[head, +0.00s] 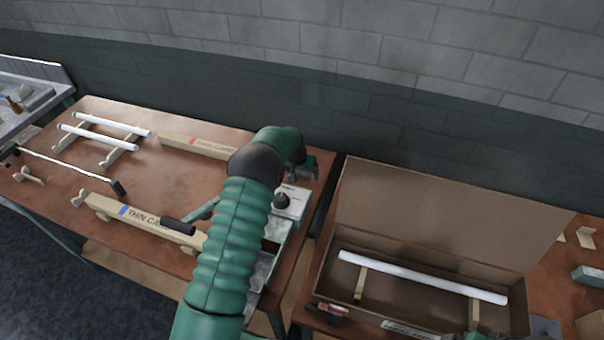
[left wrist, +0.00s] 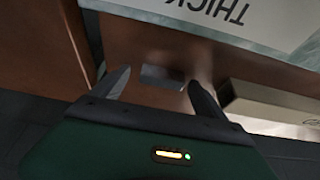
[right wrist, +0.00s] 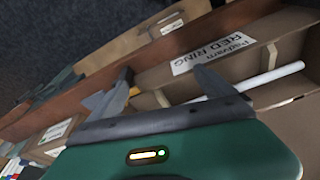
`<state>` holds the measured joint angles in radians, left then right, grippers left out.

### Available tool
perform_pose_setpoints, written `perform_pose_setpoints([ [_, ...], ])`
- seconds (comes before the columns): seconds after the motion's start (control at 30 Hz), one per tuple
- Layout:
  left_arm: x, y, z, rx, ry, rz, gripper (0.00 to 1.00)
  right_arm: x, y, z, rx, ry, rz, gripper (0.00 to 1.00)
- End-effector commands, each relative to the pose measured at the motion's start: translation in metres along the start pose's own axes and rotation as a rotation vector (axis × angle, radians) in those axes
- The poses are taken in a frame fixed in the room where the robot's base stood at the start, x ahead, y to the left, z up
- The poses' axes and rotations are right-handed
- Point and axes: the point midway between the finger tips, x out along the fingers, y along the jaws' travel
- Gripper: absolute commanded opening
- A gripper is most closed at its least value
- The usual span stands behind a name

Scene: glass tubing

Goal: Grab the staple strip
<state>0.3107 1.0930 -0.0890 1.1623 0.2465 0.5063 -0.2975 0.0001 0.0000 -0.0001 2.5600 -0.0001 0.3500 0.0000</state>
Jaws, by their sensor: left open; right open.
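A small flat grey piece (left wrist: 162,77), perhaps the staple strip, lies on the brown table top in the left wrist view. My left gripper (left wrist: 158,84) is open, with its two fingertips apart on either side of the piece in the picture; I cannot tell the gap to it. In the head view my left arm ends over the table's right end, by a grey box with a dark knob (head: 290,203), and I cannot make out the piece there. My right gripper (right wrist: 163,80) is open and empty near an open cardboard box in its wrist view.
The open cardboard box (head: 430,215) holds a white tube (head: 420,277) on supports. White tubes (head: 112,124) rest on wooden stands at the left table's far side. A "THIN CA..." beam (head: 140,218) lies at its front edge. A box labelled "THICK" (left wrist: 230,22) borders the left gripper.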

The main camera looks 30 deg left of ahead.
Motion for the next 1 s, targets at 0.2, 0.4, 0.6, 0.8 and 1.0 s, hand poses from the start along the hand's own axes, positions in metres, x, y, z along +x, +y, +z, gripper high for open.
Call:
perform_pose_setpoints([
  [0.2,-0.002,-0.001,0.000,-0.001,0.002,0.000,0.72,0.000,0.000,0.000,0.000,0.000,0.000,0.94],
  [0.4,-0.001,0.000,0.000,-0.001,0.000,0.000,0.46,0.000,0.000,0.000,0.000,0.000,0.000,0.94],
  [0.6,-0.001,0.000,0.001,0.000,-0.001,0.000,0.20,0.000,0.000,0.000,0.000,0.000,0.000,0.94],
  [0.8,-0.001,0.000,0.001,0.000,-0.001,0.000,0.18,0.000,0.000,0.000,0.000,0.000,0.000,0.94],
  [1.0,-0.023,0.000,-0.010,0.000,0.003,0.000,0.18,0.005,0.000,0.001,0.000,0.000,0.000,0.94],
])
